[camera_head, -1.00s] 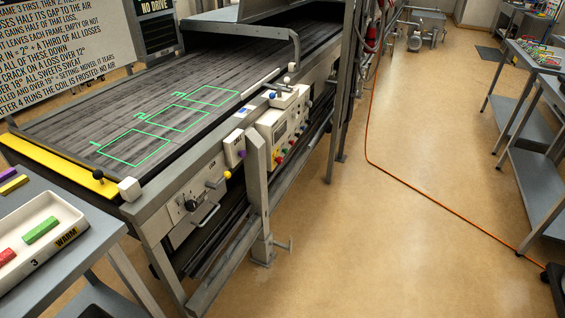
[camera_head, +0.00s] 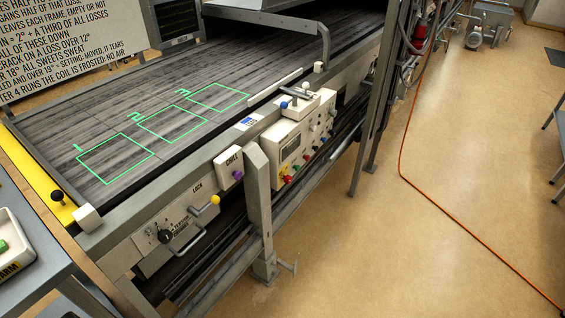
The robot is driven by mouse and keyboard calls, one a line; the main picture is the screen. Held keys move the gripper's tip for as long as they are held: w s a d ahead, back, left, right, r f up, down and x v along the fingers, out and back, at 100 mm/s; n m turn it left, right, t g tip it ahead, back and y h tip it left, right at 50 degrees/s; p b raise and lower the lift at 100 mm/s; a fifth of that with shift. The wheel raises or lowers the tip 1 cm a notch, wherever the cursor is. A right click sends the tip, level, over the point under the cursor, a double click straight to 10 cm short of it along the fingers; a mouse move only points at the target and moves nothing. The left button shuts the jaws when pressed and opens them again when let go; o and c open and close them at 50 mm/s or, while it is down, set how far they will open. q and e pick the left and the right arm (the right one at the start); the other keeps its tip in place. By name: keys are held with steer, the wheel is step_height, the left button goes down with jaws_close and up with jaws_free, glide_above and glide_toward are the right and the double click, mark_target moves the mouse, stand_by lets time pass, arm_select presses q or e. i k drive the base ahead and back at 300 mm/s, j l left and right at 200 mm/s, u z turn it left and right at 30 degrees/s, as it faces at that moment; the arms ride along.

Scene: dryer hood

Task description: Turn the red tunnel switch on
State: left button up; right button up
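A cream control box (camera_head: 271,143) is mounted on the side of the long conveyor machine, right of the middle of the head view. Its front has a small display (camera_head: 290,148) and a row of small coloured knobs along the lower edge. A red knob (camera_head: 287,179) is at the lower left end of that row, with a green one just right of it. The labels are too small to read, so I cannot tell which control is the tunnel switch or its position. Neither of my grippers is in view.
The conveyor belt (camera_head: 60,112) bears green outlines marked 1 to 3. A CHILL box (camera_head: 228,160) and a LOCK panel with a yellow-knobbed lever (camera_head: 215,199) are nearer. A grey post (camera_head: 258,195) stands before the machine. An orange cable (camera_head: 437,207) crosses otherwise clear floor.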

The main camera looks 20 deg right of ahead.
mark_target(287, 179)
steer(key=i+l+u, duration=0.3)
steer(key=l+u, duration=0.15)
steer(key=l, duration=0.45)
steer(key=i+l+u, duration=0.15)
steer(key=l+u, duration=0.35)
steer(key=l, duration=0.45)
steer(key=l+u, duration=0.45)
steer(key=l, duration=0.5)
